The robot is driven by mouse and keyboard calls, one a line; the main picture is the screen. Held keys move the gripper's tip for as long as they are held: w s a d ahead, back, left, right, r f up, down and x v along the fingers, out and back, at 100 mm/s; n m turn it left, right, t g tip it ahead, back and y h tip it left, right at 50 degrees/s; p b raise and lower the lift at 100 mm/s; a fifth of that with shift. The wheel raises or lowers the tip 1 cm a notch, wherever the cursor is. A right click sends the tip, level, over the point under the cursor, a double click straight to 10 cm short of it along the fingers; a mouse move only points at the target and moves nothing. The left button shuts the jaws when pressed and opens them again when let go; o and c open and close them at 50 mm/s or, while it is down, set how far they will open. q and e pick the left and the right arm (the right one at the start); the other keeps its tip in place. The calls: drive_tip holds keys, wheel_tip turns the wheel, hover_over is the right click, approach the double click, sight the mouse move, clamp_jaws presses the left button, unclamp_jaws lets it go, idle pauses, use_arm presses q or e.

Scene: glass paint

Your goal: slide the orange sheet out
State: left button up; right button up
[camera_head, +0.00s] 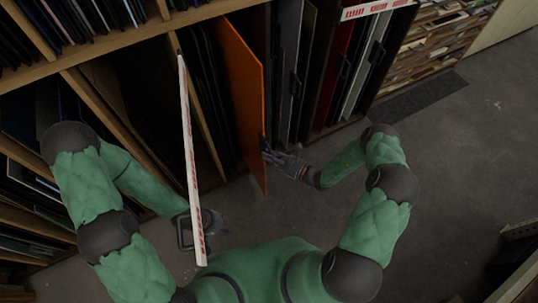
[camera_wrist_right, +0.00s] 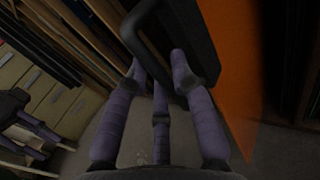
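The orange sheet (camera_head: 243,90) stands upright in the rack, with its front part sticking out over the floor. It also shows along the right of the right wrist view (camera_wrist_right: 232,75). My right gripper (camera_head: 268,154) is at the sheet's front edge. In the right wrist view its purple fingers (camera_wrist_right: 160,75) close in around a black handle (camera_wrist_right: 150,35) beside the orange face. My left gripper (camera_head: 200,222) is at a black square handle (camera_head: 183,233) by the lower end of a white edge strip with red marks (camera_head: 191,150). Its fingers are mostly hidden.
Dark sheets (camera_head: 205,85) stand left of the orange one. Grey and red sheets with handles (camera_head: 335,70) stand in the bay to the right, below a red-and-white label strip (camera_head: 375,8). Wooden dividers (camera_head: 110,120) separate the bays. Grey floor (camera_head: 450,150) lies open at the right.

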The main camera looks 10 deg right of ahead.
drive_tip(key=shift+d, duration=0.1)
drive_tip(key=v, duration=1.2)
idle(0.4)
drive_tip(key=s+a+f+n+g, duration=0.3)
drive_tip(key=s+a+n+g, duration=0.4)
drive_tip(key=s+a+g, duration=0.3)
drive_tip(key=s+a+f+n+g+h, duration=0.1)
drive_tip(key=s+f+n+g+h, duration=0.2)
drive_tip(key=s+n+g+h, duration=0.45)
drive_tip(key=w+r+n+t, duration=0.1)
drive_tip(key=n+t, duration=0.1)
drive_tip(key=n, duration=0.1)
drive_tip(key=r+n+t+h, duration=0.1)
drive_tip(key=n+t, duration=0.1)
drive_tip(key=n, duration=0.1)
drive_tip(key=w+a+r+n+t+h, duration=0.1)
drive_tip(key=n+t, duration=0.1)
drive_tip(key=n, duration=0.1)
drive_tip(key=shift+w+a+r, duration=0.1)
drive_tip(key=shift+w, duration=0.25)
